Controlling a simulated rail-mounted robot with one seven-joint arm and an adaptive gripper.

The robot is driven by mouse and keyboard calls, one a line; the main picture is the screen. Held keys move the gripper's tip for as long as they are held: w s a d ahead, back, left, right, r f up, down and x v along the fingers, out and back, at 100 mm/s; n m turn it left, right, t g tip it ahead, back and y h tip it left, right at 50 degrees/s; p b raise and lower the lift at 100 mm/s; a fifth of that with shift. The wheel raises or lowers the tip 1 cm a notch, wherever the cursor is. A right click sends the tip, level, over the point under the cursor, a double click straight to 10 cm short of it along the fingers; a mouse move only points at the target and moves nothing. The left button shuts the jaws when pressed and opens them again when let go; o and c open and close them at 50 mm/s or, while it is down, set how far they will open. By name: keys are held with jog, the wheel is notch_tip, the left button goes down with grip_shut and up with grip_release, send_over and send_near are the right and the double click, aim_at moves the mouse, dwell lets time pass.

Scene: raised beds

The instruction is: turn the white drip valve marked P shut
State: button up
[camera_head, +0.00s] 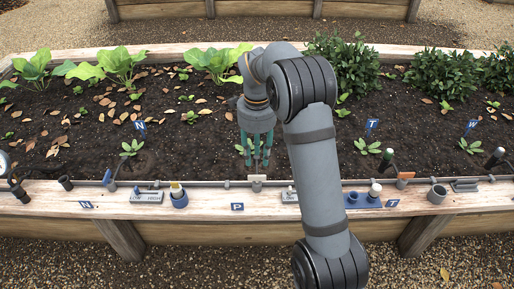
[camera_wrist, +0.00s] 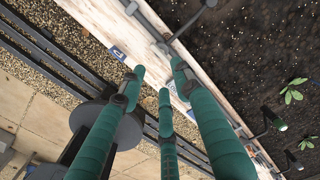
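The white drip valve (camera_head: 257,179) is a small pale piece on the bed's front rim, on the grey pipe just up and right of the blue P label (camera_head: 237,207). My gripper (camera_head: 257,166) points down with teal fingers spread, just above and behind the valve, seemingly apart from it. In the wrist view my gripper (camera_wrist: 159,76) shows its fingers separated, with nothing clearly held between them. The blue label (camera_wrist: 118,53) lies beyond the fingertips there. The valve is not clearly seen in the wrist view, likely hidden by the fingers; its handle angle cannot be told.
The wooden rim (camera_head: 330,205) carries a LOW/HIGH plate (camera_head: 147,197), a blue cup (camera_head: 179,197), a blue holder with bottles (camera_head: 372,197) and a grey cup (camera_head: 437,194). An orange valve (camera_head: 404,178) sits near T. My arm hides part of the rim right of P.

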aim_at(257, 176)
jog(key=shift+r, duration=1.45)
notch_tip(257, 176, down, 12)
jog(key=shift+f, duration=0.1)
